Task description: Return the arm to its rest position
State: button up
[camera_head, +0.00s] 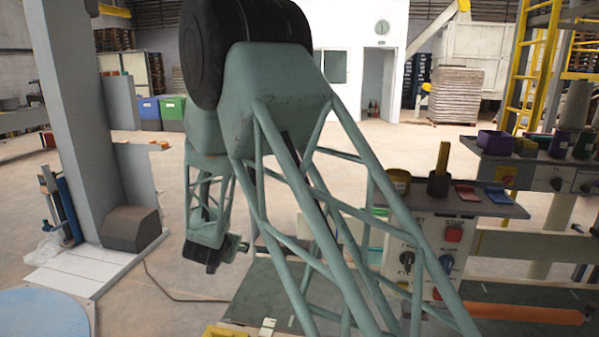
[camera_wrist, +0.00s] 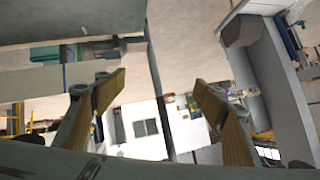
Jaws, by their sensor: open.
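My gripper (camera_wrist: 160,88) shows in the wrist view with its two fingers wide apart. The fingers have brown-orange inner pads, and nothing is between them. Behind the gap are floor and a white-walled room, seen upside down. In the head view my green arm is folded, with a large upper part in front and a lattice link slanting to the lower right. Its far end hangs down left of centre, above the floor and apart from the grey column. The fingers are too small to make out clearly there.
A control panel (camera_head: 428,262) with buttons and knobs stands right of my arm, a small shelf (camera_head: 450,199) on top. A grey column (camera_head: 72,110) stands at left, with a dark block (camera_head: 131,228) at its foot. A yellow ladder (camera_head: 535,70) stands at back right. Open floor lies behind.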

jog(key=s+d+r+n+g+y, duration=0.1)
jog(key=s+d+r+g, duration=0.1)
jog(key=s+d+r, duration=0.85)
jog(key=s+d+r+n+g+y, duration=0.1)
jog(key=s+d+r, duration=0.7)
jog(key=d+r, duration=0.45)
jog(key=s+d+g+h, duration=0.1)
jog(key=s+d, duration=0.6)
jog(key=s, duration=0.7)
jog(key=s+d+r+g+h, duration=0.1)
jog(key=s+d+g, duration=0.1)
jog(key=s+d, duration=0.6)
jog(key=s+d+r+g+h, duration=0.1)
jog(key=s+d, duration=0.7)
jog(key=s, duration=1.3)
jog(key=shift+s+n+g+h, duration=0.3)
jog(key=shift+n, duration=0.1)
notch_tip(320, 180, down, 3)
jog(key=b, duration=0.3)
